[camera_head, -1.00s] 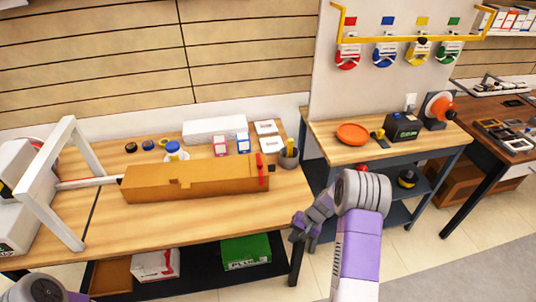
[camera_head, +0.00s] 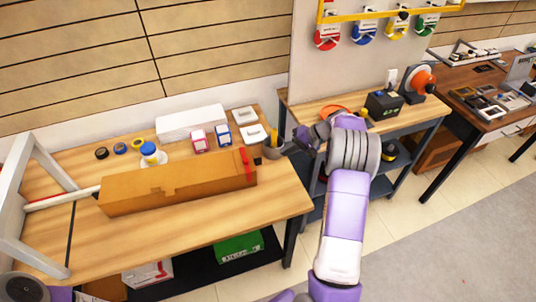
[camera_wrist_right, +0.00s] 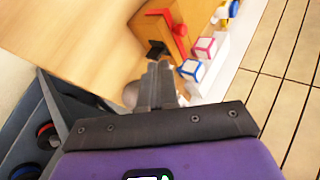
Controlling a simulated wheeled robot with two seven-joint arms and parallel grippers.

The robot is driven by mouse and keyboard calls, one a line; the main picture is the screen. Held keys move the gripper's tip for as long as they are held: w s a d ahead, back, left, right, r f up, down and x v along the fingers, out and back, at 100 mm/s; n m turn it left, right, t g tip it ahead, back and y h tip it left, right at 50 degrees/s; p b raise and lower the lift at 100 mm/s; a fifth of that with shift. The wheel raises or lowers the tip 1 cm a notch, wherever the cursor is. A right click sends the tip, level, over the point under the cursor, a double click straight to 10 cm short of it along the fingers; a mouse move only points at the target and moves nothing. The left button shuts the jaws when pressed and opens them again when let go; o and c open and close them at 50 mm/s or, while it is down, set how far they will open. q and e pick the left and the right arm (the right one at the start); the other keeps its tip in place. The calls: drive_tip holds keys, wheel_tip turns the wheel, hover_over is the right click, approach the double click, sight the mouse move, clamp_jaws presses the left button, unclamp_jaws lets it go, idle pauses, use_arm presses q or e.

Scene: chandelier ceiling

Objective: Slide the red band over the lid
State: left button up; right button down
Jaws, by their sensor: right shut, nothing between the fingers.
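A long brown box (camera_head: 180,186) lies on the wooden table with its top closed. A red band (camera_head: 245,160) shows at the box's right end; red also shows on the box in the right wrist view (camera_wrist_right: 179,30). I cannot tell how far the band goes around the lid. My right gripper (camera_head: 283,148) is just right of the box end, beside the grey cup (camera_head: 270,153). In the right wrist view its fingers (camera_wrist_right: 158,75) are together and empty, pointing towards the red part and a black piece (camera_wrist_right: 157,48). My left gripper is out of view.
A white frame (camera_head: 32,210) stands at the left. The table's front strip is clear. A second bench (camera_head: 325,113) is at the right.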

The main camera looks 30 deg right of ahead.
sight(248, 163)
drive_tip(key=x, duration=0.3)
drive_tip(key=r+x, duration=0.1)
drive_tip(key=x, duration=0.3)
drive_tip(key=w+a+x, duration=0.1)
drive_tip(key=x, duration=0.3)
drive_tip(key=shift+w+a, duration=0.1)
drive_tip(key=shift+a, duration=0.05)
drive_tip(key=shift+w+a, duration=0.4)
drive_tip(key=a+b, duration=0.1)
drive_tip(key=a, duration=0.1)
drive_tip(key=w+a, duration=0.1)
drive_tip(key=a, duration=0.1)
drive_tip(key=w+a+b, duration=0.1)
drive_tip(key=a, duration=0.1)
drive_tip(key=shift+a+b, duration=0.3)
drive_tip(key=shift+b, duration=0.05)
drive_tip(key=shift+w+a, duration=0.15)
drive_tip(key=shift+a, duration=0.2)
drive_tip(key=shift+d, duration=0.1)
